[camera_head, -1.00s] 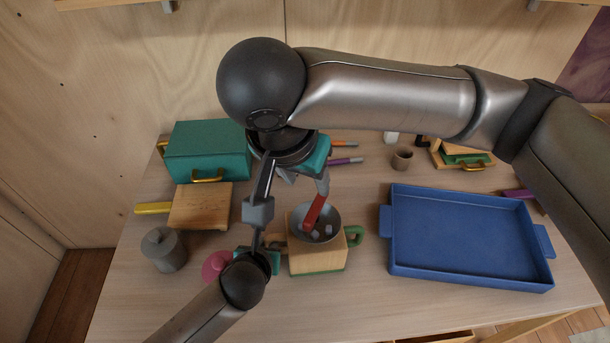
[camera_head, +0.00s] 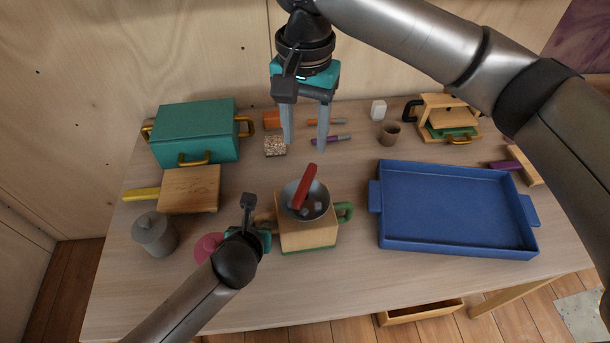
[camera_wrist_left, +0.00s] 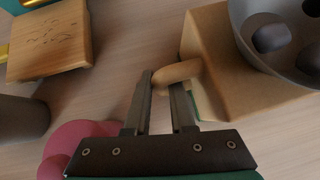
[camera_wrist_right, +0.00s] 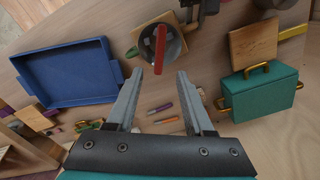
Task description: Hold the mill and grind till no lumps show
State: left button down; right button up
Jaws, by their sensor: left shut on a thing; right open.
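Dark grey lumps (camera_wrist_left: 270,38) show in the bowl. A red crank handle (camera_head: 305,186) stands tilted over the bowl; it also shows in the right wrist view (camera_wrist_right: 160,48). My left gripper (camera_head: 262,232) is shut on the wooden knob (camera_wrist_left: 178,73) at the mill's left side. My right gripper (camera_head: 305,148) is open and empty, behind the mill and apart from the crank handle.
A blue tray (camera_head: 455,247) lies to the right. A teal box (camera_head: 197,130), a cutting board (camera_head: 190,186), a grey pot (camera_head: 155,235) and a pink lidded thing (camera_head: 207,246) stand to the left. A brown cup (camera_head: 390,133) and a speckled block (camera_head: 275,146) stand behind the mill.

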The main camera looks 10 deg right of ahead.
aim_at(305, 181)
notch_tip(305, 181, down, 11)
jog(key=shift+f, duration=0.15)
dwell(0.4)
grip_shut()
dwell(0.4)
